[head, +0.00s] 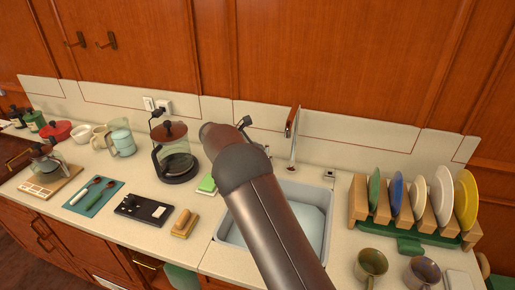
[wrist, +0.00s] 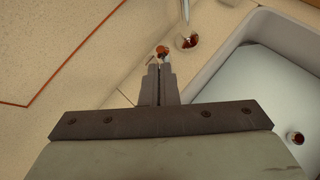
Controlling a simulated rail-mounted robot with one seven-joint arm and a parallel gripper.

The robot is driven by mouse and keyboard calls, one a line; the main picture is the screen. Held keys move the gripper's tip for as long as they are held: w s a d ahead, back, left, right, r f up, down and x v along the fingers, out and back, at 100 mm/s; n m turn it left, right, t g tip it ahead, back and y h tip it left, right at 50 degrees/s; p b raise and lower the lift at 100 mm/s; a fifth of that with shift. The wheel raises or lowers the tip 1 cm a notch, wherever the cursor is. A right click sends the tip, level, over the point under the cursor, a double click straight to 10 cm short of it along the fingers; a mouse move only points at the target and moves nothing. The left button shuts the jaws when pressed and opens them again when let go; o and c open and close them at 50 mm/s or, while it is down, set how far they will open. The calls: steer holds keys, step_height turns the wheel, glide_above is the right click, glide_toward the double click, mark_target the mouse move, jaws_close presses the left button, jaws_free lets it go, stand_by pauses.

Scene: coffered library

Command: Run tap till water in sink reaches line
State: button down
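The sink (head: 226,226) is set in the counter, largely hidden behind my arm. A pale bluish surface that looks like water (head: 311,222) shows inside it, and a drain (wrist: 295,138) shows in the wrist view. I cannot make out a fill line. The tap (head: 293,150) stands behind the sink; its base (wrist: 187,41) shows in the wrist view. I see no clear stream. My gripper (wrist: 160,68) has its fingers together, pointing at a small copper-coloured knob (wrist: 162,50) beside the tap base. I cannot tell whether they touch.
A dish rack (head: 357,199) with several plates stands right of the sink, with two mugs (head: 371,263) in front. The backsplash (head: 345,130) is close behind the tap.

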steer(key=shift+d+r, duration=0.15)
steer(key=shift+r, duration=0.1)
steer(key=w+b+v, duration=0.1)
steer(key=v, duration=1.2)
steer(key=s+d+r+m+g+y, duration=0.35)
steer(key=s+d+m, duration=0.65)
steer(key=s+d, duration=0.65)
steer(key=s+d+f+m+y, duration=0.1)
steer(key=s+m, duration=0.3)
steer(key=s, duration=0.5)
steer(key=s+d+f+m+g+y, duration=0.1)
steer(key=s+f+m+y, duration=0.1)
steer(key=s, duration=0.6)
steer(key=s+d+f+m+y, duration=0.1)
steer(key=s+f+m+y, duration=0.1)
steer(key=s+m, duration=0.4)
steer(key=s+f, duration=0.1)
steer(key=s, duration=0.2)
steer(key=shift+s+f+m+g, duration=0.25)
steer(key=shift+s+m+g, duration=0.05)
steer(key=shift+g, duration=0.05)
